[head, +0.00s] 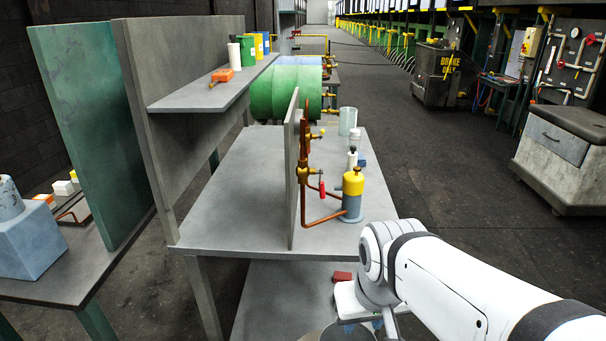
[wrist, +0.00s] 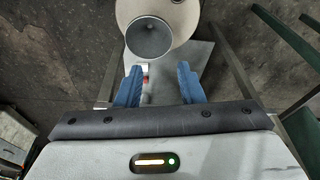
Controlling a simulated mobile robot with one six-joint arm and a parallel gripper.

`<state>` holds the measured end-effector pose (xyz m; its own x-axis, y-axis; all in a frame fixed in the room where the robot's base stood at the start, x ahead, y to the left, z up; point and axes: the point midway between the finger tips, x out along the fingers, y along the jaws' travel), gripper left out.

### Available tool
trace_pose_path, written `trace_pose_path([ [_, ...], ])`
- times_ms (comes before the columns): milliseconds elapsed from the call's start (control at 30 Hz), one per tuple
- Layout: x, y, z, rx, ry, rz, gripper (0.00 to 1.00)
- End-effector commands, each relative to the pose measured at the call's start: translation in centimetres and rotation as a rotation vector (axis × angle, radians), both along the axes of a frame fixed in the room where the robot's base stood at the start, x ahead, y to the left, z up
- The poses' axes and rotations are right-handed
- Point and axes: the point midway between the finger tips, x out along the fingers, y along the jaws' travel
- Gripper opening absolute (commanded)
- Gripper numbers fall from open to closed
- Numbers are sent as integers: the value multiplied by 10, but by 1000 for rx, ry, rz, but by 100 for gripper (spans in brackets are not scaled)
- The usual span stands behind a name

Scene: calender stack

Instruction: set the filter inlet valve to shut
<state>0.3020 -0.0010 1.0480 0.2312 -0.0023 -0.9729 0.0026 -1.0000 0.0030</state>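In the head view, a vertical grey panel on the bench carries copper pipes (head: 305,131) with brass valve bodies (head: 303,172). A red valve handle (head: 322,188) sits low by the panel, and a small yellow knob (head: 322,132) is higher up. A cylinder with a yellow top (head: 353,184) and grey lower part stands beside them, with a copper pipe running to its base. I cannot tell which valve is the filter inlet or how it is set. My gripper (wrist: 159,68) has blue fingers spread apart with nothing held. It is low in front of the bench, away from the valves.
The grey bench top (head: 235,196) is clear left of the panel. A shelf (head: 215,90) holds an orange block and several small containers. A translucent cup (head: 347,121) and small bottles stand behind the yellow-topped cylinder. A green drum (head: 285,92) lies beyond the bench.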

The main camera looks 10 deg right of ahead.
Motion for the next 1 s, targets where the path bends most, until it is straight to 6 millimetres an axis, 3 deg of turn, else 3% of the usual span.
trace_pose_path([
  [233, 6, 3, 0, 34, 18, -42, 35],
  [367, 28, -1, 0, 147, 80, -172, 35],
  [567, 94, 19, 4, 448, 252, -531, 35],
  [700, 151, 27, 8, 672, 390, -766, 35],
  [867, 222, 23, 10, 934, 562, -997, 35],
  [1000, 283, 3, 10, 1167, 726, -1158, 35],
])
